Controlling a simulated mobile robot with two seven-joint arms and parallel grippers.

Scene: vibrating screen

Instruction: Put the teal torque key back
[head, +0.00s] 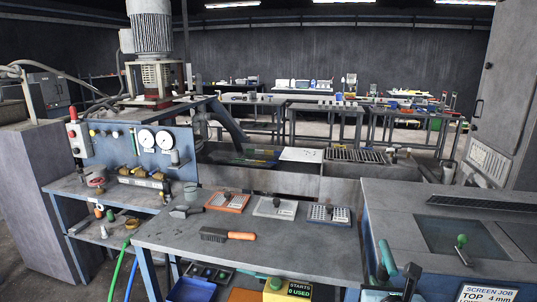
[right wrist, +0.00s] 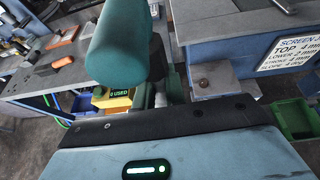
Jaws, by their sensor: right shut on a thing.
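The teal torque key (right wrist: 118,42) shows large in the right wrist view as a thick teal cylinder with a dark part beside it. In the head view a teal part of it (head: 387,257) shows at the lower right, between the table and the screen machine. My right gripper (head: 400,283) is shut on the key and holds it up in front of the machine's left side. The fingertips are mostly hidden behind the key in the right wrist view. My left gripper is not in view.
A yellow starts counter (head: 287,291) reading "0 USED" stands below the table's front edge. The grey table (head: 300,258) carries an orange-handled brush (head: 228,235) and several sieve plates. The screen machine (head: 400,200) with a green knob (head: 461,240) is at right. A green bin (right wrist: 295,118) is low at right.

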